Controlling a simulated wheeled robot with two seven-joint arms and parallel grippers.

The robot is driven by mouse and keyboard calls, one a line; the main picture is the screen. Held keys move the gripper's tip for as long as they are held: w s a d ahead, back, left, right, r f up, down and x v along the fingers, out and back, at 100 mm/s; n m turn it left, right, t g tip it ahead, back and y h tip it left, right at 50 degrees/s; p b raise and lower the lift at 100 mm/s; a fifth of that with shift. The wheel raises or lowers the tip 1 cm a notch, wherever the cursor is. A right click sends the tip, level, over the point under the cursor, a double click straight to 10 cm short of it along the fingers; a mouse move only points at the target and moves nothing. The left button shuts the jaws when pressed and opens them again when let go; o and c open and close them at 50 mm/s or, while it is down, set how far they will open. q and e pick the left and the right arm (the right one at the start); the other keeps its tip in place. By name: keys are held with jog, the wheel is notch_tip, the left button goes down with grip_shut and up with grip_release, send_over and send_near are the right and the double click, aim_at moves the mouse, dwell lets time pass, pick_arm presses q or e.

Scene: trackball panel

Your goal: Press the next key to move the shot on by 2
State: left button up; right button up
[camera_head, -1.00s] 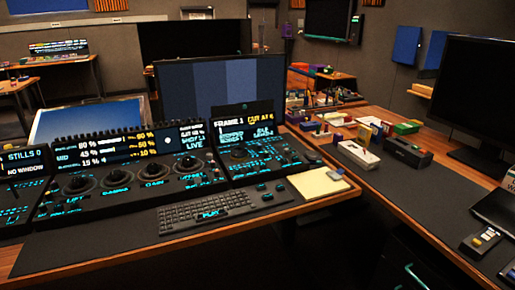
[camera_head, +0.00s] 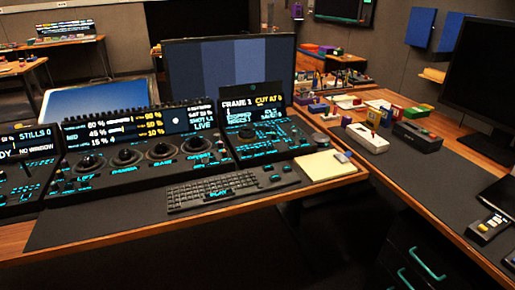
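The trackball panel (camera_head: 140,150) stands on the desk in the middle left of the head view, with a row of dark trackballs and glowing cyan key labels. Its display strip (camera_head: 120,130) shows percentages and the word LIVE at the right end. The right-hand module (camera_head: 258,137) has a small screen (camera_head: 252,105) reading FRAME and CUT AT, with several lit keys below. The key labels are too small to read surely, so I cannot tell which is the next key. Neither of my grippers is in the picture.
A keyboard (camera_head: 222,190) and a yellow notepad (camera_head: 323,165) lie in front of the panel. A monitor with blue-grey bars (camera_head: 230,70) stands behind it. A side desk (camera_head: 440,170) on the right holds small boxes and a dark monitor (camera_head: 495,80). The desk's front strip is clear.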

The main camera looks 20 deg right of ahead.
grip_shut()
dwell(1.5)
